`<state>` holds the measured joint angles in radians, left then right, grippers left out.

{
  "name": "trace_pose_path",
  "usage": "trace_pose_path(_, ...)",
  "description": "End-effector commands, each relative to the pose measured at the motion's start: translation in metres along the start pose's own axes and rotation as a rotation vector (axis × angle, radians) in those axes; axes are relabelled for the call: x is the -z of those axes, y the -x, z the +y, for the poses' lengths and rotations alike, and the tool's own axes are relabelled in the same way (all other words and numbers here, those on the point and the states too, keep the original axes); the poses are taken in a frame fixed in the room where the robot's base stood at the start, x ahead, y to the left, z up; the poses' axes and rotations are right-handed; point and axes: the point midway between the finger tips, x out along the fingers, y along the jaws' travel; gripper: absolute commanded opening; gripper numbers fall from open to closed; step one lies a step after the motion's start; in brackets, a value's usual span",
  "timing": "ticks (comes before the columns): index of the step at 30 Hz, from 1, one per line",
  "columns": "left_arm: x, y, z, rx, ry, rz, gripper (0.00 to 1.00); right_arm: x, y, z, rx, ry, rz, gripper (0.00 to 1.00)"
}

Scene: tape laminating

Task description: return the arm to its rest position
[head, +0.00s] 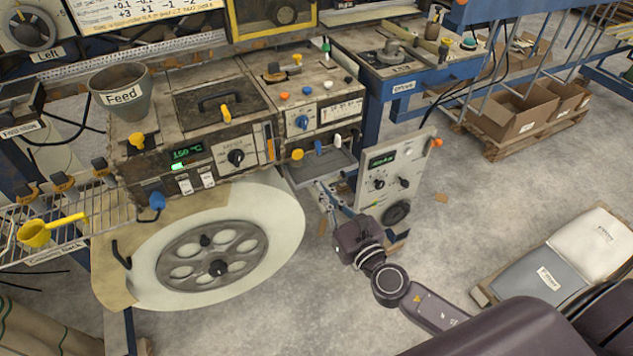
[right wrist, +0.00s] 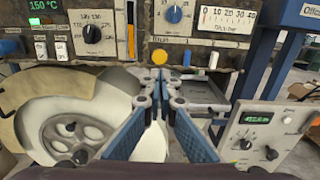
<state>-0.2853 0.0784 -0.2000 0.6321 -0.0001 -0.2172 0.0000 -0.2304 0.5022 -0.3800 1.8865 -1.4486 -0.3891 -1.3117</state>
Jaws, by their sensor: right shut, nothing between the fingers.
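My right arm (head: 390,285) reaches in from the lower right in the head view. Its right gripper (head: 322,190) is in front of the machine, between the large white roll (head: 285,215) and the upright control panel (head: 365,190). In the right wrist view the right gripper (right wrist: 160,100) has its fingertips together with nothing between them, below the yellow knob (right wrist: 159,56) and in front of a small grey tray (right wrist: 205,92). My left gripper is not in the head view.
The worn machine has a grey Feed bucket (head: 122,98) and several knobs. A wire rack (head: 45,225) with a yellow scoop (head: 40,232) stands at the left. Cardboard boxes (head: 515,110) and labelled sacks (head: 545,275) lie on the right. Concrete floor between them is largely clear.

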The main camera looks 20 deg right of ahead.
Motion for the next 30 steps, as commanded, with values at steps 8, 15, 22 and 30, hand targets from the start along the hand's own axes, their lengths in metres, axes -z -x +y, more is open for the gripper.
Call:
trace_pose_path(8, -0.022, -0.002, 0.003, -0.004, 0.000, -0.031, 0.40, 0.000, 0.012, 0.000, 0.000, 0.000, 0.000, 0.00)
trace_pose_path(15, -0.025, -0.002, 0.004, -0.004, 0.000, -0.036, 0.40, 0.000, 0.012, 0.000, 0.000, 0.000, 0.000, 0.00)
trace_pose_path(22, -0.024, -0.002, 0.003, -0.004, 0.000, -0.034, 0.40, 0.002, 0.012, 0.000, 0.001, -0.004, 0.004, 0.00)
trace_pose_path(30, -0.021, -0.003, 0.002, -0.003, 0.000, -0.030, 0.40, 0.112, 0.023, -0.033, 0.129, -0.351, 0.211, 0.00)
